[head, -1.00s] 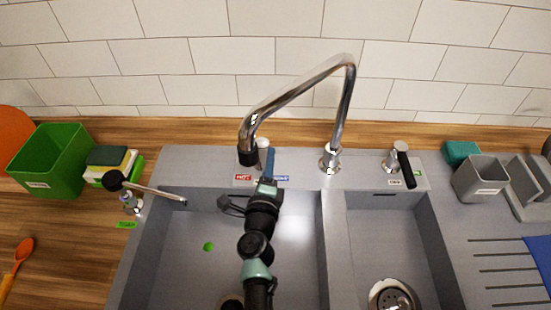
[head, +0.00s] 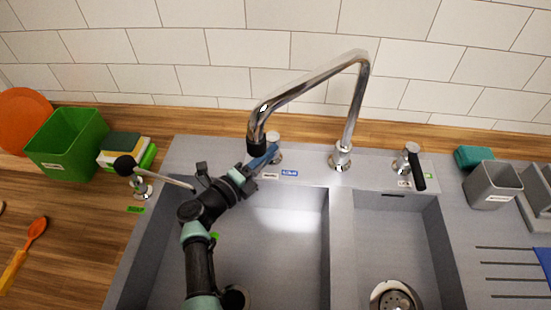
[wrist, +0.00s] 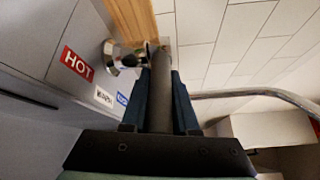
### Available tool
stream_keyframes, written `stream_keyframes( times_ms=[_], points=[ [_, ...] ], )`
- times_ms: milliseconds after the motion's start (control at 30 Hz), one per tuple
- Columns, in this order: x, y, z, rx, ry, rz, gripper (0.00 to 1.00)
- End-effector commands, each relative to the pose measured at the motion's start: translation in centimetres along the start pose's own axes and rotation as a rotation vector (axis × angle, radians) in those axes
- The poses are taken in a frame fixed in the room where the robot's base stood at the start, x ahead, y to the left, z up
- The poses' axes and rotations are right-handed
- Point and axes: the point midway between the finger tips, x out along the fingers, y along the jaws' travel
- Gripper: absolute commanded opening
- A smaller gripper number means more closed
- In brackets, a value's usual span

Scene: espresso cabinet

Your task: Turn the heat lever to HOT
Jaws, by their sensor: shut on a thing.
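The heat lever (head: 275,153) has a chrome body on the sink's back ledge, beside the black spout tip. In the wrist view its chrome base (wrist: 119,56) is at upper left, and a dark handle (wrist: 160,105) lies between my blue fingers. My gripper (head: 263,158) is shut on this handle, reaching in from the lower left. It also fills the centre of the wrist view (wrist: 160,85). The red HOT label (wrist: 77,64) shows in the wrist view; in the head view my gripper hides it. A white label (head: 271,175) and a blue label (head: 290,173) lie to the right.
The chrome faucet (head: 356,95) arches close above my gripper. A second lever (head: 411,167) stands at right. A soap dispenser (head: 141,180) stands left of my arm. A green bin (head: 68,145) and a sponge (head: 120,146) are farther left. The right basin is free.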

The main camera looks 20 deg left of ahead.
Motion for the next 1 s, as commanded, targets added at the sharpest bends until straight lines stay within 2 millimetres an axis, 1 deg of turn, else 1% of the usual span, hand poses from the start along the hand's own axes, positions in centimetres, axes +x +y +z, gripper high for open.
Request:
stream_keyframes(
  times_ms=[33, 567, 600, 733, 767, 1000],
  points=[
    [-0.12, 0.30, 0.09, 0.001, 0.008, 0.000, 0.00],
    [-0.24, 0.23, 0.21, 0.001, 0.028, -0.004, 0.00],
    [-0.23, 0.23, 0.21, 0.001, 0.028, -0.005, 0.33],
    [-0.22, 0.19, 0.24, 0.001, 0.027, -0.005, 0.57],
    [-0.22, 0.18, 0.25, 0.002, 0.027, -0.005, 0.58],
    [-0.21, 0.12, 0.31, 0.002, 0.026, -0.006, 0.58]
  ],
)
